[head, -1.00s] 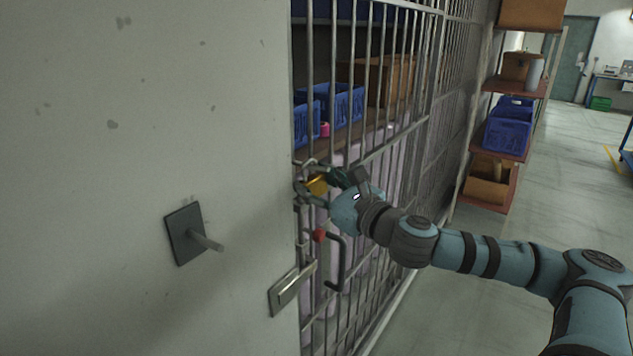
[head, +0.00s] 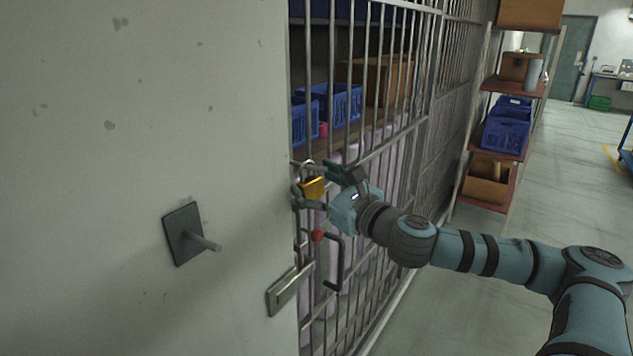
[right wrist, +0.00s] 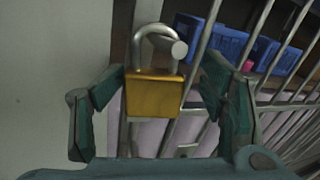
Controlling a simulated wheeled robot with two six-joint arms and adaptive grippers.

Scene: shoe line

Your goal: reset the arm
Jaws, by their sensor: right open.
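A brass padlock (head: 313,188) hangs by its steel shackle on a metal peg at the edge of the barred gate (head: 372,140). In the right wrist view the padlock (right wrist: 154,95) hangs upright, between the two fingers. My right gripper (head: 321,188) is open around the padlock, with one finger on each side. My left gripper is not in view.
A pale wall (head: 120,150) with a dark plate and peg (head: 184,234) stands at left. A door handle (head: 336,265) and latch (head: 290,290) sit below the padlock. Blue crates (head: 343,103) stand behind the bars.

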